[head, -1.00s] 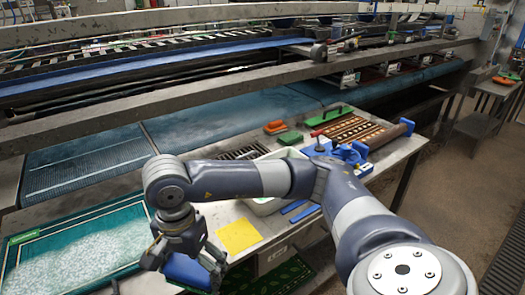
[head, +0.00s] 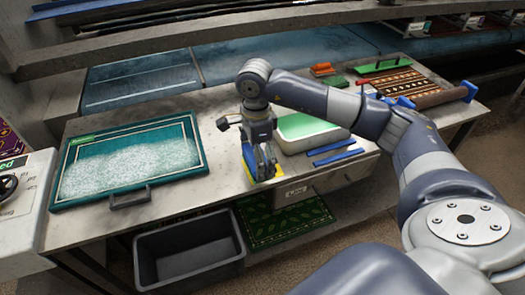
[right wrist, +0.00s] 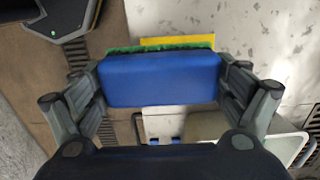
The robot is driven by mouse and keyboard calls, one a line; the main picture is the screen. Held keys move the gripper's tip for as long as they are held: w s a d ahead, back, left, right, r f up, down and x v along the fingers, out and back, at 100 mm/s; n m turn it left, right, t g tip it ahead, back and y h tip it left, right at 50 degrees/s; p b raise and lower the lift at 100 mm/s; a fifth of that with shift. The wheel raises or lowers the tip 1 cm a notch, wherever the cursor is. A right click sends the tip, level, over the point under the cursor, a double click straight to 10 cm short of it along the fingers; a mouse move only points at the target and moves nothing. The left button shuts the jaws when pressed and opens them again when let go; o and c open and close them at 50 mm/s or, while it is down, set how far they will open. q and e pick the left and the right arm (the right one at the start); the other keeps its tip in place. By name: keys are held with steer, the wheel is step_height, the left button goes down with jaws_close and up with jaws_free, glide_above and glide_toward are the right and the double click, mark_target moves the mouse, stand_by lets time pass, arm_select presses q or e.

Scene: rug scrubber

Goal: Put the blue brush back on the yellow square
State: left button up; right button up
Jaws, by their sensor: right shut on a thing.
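The blue brush (right wrist: 160,82) is a blue block with green bristles, held between the two fingers of my right gripper (head: 260,168). In the head view the brush (head: 249,160) is partly hidden by the gripper. The yellow square (head: 278,172) lies near the table's front edge, and the brush and gripper cover most of it from the head. In the right wrist view a yellow strip (right wrist: 178,42) shows just past the bristle side of the brush. I cannot tell whether the brush touches the square. My left gripper is not in view.
A green-bottomed white tray (head: 318,148) and blue strips (head: 335,157) lie right of the gripper. A teal framed screen (head: 60,192) with foam lies at the left. A dark bin (head: 188,278) stands below the front edge. Bare table lies between screen and gripper.

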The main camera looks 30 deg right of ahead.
steer(key=w+d, duration=0.3)
steer(key=shift+d+f+p, duration=0.2)
steer(key=shift+f+p, duration=0.05)
steer(key=shift+p, duration=0.15)
step_height(320, 180, down, 3)
steer(key=shift+s+r+p, duration=0.15)
steer(key=shift+p, duration=0.55)
steer(key=shift+f, duration=0.3)
steer(key=shift+f, duration=0.15)
steer(key=shift+f+b, duration=0.15)
steer(key=shift+b, duration=0.2)
steer(key=o, duration=1.1)
steer(key=shift+c, duration=0.2)
steer(key=shift+r, duration=0.2)
